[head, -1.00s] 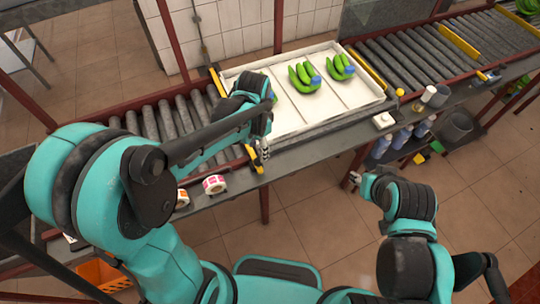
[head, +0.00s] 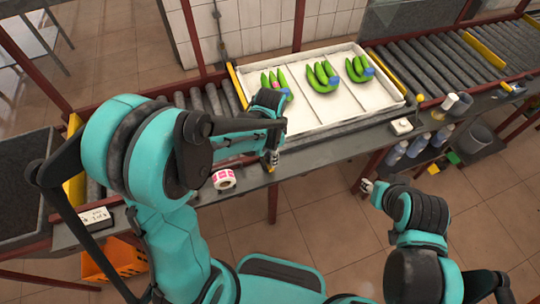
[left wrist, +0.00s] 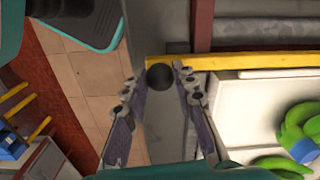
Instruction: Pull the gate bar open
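A yellow gate bar (head: 237,87) stands across the conveyor at the left end of the white tray. In the left wrist view the bar (left wrist: 240,62) runs across the top, with a round black knob (left wrist: 160,77) at its near end. My left gripper (head: 274,158) is at that near end, by the front edge of the conveyor. In the left wrist view its fingers (left wrist: 158,80) are spread, one on each side of the knob, with small gaps showing. My left forearm hides part of the bar in the head view. My right gripper (head: 367,186) is away from the bar, low in front of the conveyor; its fingers are too small to read.
The white tray (head: 345,112) holds several green banana bunches (head: 322,76). Another yellow bar (head: 393,72) stands at its right end. A label roll (head: 224,179) lies on the front ledge. Bottles (head: 418,146) stand below at right.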

